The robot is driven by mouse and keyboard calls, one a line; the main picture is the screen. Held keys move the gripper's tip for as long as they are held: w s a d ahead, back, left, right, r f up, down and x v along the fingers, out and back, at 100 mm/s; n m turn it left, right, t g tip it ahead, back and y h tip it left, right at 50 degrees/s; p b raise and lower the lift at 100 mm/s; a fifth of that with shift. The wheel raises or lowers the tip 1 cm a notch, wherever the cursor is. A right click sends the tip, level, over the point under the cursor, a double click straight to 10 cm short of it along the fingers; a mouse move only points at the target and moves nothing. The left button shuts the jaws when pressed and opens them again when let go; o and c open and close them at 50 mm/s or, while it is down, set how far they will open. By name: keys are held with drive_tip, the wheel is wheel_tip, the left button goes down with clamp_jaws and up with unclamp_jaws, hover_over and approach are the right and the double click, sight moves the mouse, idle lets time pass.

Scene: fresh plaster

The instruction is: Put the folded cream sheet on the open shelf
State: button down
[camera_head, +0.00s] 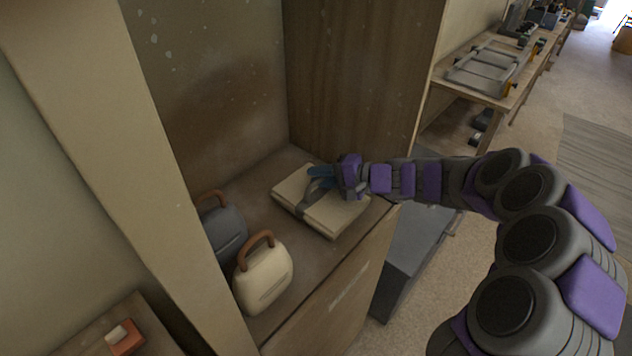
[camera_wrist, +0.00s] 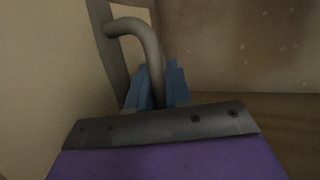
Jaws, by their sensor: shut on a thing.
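The folded cream sheet (camera_head: 338,216) is a flat cream bundle with a grey strap around it. It lies on, or just above, the brown open shelf (camera_head: 297,262); I cannot tell if it touches. My gripper (camera_head: 318,181) is over the sheet's top, with its blue fingers at the strap. In the wrist view, my gripper's blue fingers (camera_wrist: 158,88) are closed about a grey curved handle (camera_wrist: 146,45) attached to the strap. The cream sheet (camera_wrist: 72,60) fills the left of that view. The sheet's underside is hidden.
A cream container (camera_head: 264,280) and a dark grey one (camera_head: 224,232), both with brown handles, stand on the shelf left of the sheet. A wooden side panel (camera_head: 358,75) rises behind. A pale post (camera_head: 120,150) bounds the left. A grey box (camera_head: 412,250) stands right of the shelf.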

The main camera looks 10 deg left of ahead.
drive_tip(key=shift+d+f, duration=0.45)
drive_tip(key=shift+d, duration=0.15)
drive_tip(key=shift+d+r, duration=0.1)
drive_tip(key=shift+d, duration=0.15)
drive_tip(key=c, duration=1.2)
unclamp_jaws()
drive_tip(key=a, duration=0.3)
drive_tip(key=shift+a+f, duration=0.25)
drive_tip(key=shift+f, duration=0.05)
drive_tip(key=shift+o, duration=0.7)
drive_tip(key=shift+d, duration=0.2)
drive_tip(key=shift+d+r, duration=0.2)
drive_tip(key=shift+d, duration=1)
drive_tip(key=shift+a+f, duration=0.15)
drive_tip(key=shift+a, duration=0.8)
drive_tip(key=shift+d, duration=0.5)
